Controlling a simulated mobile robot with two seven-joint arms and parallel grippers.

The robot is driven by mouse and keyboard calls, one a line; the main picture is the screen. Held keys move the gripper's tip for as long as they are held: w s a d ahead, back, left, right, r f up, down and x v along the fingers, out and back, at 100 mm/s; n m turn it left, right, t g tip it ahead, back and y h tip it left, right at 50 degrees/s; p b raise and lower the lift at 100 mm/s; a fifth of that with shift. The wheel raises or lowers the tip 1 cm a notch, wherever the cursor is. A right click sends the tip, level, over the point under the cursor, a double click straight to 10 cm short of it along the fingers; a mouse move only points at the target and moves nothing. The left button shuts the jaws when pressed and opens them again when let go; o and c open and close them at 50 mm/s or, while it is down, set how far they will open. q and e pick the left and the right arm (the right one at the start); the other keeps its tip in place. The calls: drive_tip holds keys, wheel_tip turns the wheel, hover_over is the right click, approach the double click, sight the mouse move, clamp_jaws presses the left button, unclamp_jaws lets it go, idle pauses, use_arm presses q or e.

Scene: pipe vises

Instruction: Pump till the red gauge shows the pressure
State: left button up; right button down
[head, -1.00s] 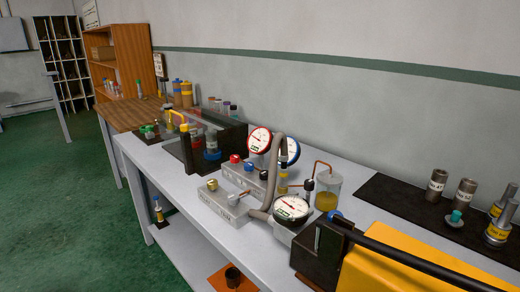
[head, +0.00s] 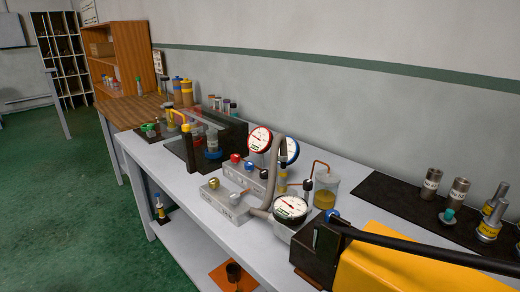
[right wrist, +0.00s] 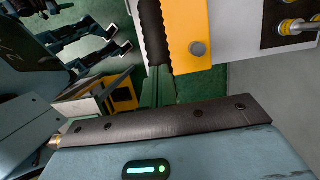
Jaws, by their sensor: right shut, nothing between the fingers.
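The red-rimmed gauge (head: 260,139) stands upright mid-bench in the head view, beside a blue-rimmed gauge (head: 291,150). Its needle is too small to read exactly. A black-rimmed gauge (head: 291,209) sits on the pump's front. The yellow pump (head: 400,268) has a long black lever (head: 420,248) running out to the right. In the right wrist view the lever's ridged black grip (right wrist: 153,35) shows beside the yellow body. My right gripper (right wrist: 158,82) is shut and empty near the grip's end. My left gripper (right wrist: 118,38) appears open and empty at upper left there. Neither gripper shows in the head view.
Grey valve blocks (head: 224,201) and a jar of yellow fluid (head: 326,188) stand near the pump. A black mat (head: 390,192) with metal cylinders (head: 430,183) lies at the right. The green floor in front of the bench is clear.

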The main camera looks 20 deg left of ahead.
use_arm(q)
drive_tip(key=shift+s+f, duration=0.1)
drive_tip(key=shift+s, duration=0.1)
idle(0.3)
